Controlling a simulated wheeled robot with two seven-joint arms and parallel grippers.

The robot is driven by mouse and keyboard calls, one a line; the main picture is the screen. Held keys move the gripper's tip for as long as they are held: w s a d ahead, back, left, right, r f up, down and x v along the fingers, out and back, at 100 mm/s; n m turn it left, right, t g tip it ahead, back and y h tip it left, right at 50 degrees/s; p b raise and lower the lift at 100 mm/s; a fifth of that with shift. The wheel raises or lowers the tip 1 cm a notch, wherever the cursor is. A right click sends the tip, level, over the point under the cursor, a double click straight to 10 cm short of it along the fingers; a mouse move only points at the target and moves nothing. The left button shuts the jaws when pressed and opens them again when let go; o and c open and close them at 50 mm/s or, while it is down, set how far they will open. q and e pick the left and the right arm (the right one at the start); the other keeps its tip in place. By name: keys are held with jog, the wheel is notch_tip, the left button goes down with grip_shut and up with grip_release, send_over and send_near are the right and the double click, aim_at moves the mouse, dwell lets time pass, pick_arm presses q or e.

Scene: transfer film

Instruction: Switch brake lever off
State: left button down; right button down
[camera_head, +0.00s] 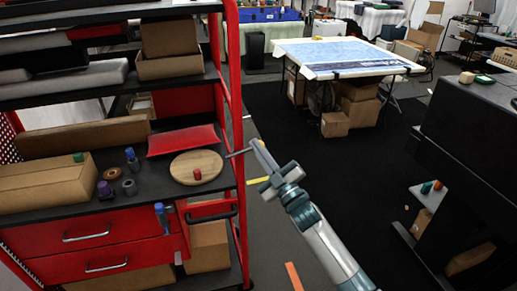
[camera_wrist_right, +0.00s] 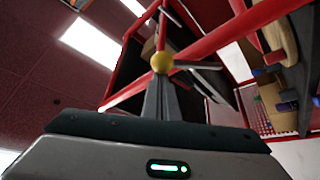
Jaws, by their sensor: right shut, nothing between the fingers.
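The brake lever (camera_head: 239,153) is a thin grey rod at the right front post of the red cart. In the right wrist view the grey rod (camera_wrist_right: 198,65) runs to the right from a yellow ball knob (camera_wrist_right: 162,62). My right gripper (camera_head: 258,148) is beside the post, with its fingertips close to the outer end of the lever. In the wrist view its fingers (camera_wrist_right: 160,85) are together, with the tips just below or behind the knob. I cannot tell whether they touch it. My left gripper is not in view.
The red cart (camera_head: 230,90) fills the left, with boxes and a round wooden board (camera_head: 196,167) on its shelf. A dark cabinet (camera_head: 470,130) stands at the right. A table (camera_head: 345,55) with boxes beneath is behind. Dark floor (camera_head: 300,140) lies open between.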

jog(key=m+b, duration=0.1)
jog(key=f+m+t+h+b, duration=0.1)
jog(key=shift+d+f+m+b, duration=0.2)
jog(key=shift+d+m+b, duration=0.1)
jog(key=shift+d+b, duration=0.1)
dwell(0.3)
